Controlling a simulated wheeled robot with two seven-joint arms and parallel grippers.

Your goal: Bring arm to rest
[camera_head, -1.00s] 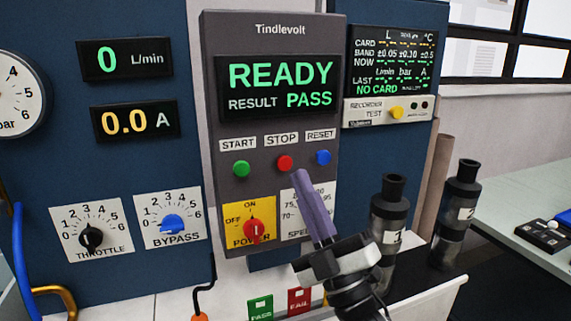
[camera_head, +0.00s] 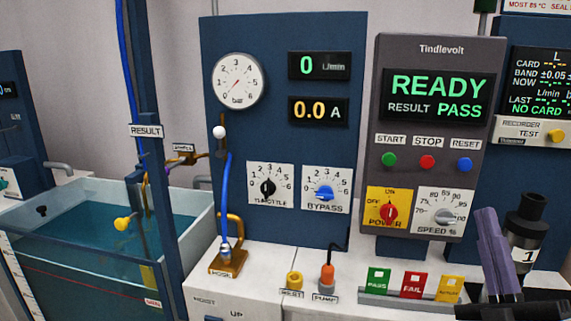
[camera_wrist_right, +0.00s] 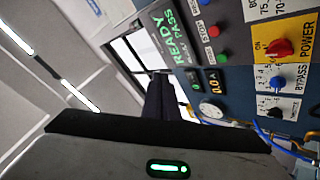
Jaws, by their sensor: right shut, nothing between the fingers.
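My right gripper (camera_head: 487,213) is at the lower right of the head view, with its purple-grey fingers together and pointing up. It is shut and empty, in front of the control box (camera_head: 430,55) and left of a dark tube marked 1 (camera_head: 523,240). In the right wrist view its dark fingers (camera_wrist_right: 158,82) also show together, with the panel to their right. The box's screen (camera_head: 438,97) reads READY, RESULT PASS. My left gripper is not in view.
A water tank (camera_head: 190,208) stands at the left. A blue panel (camera_head: 270,130) carries a gauge, a throttle knob and a bypass knob. PASS and FAIL cards (camera_head: 411,284) stand on the bench's front edge, left of my right gripper.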

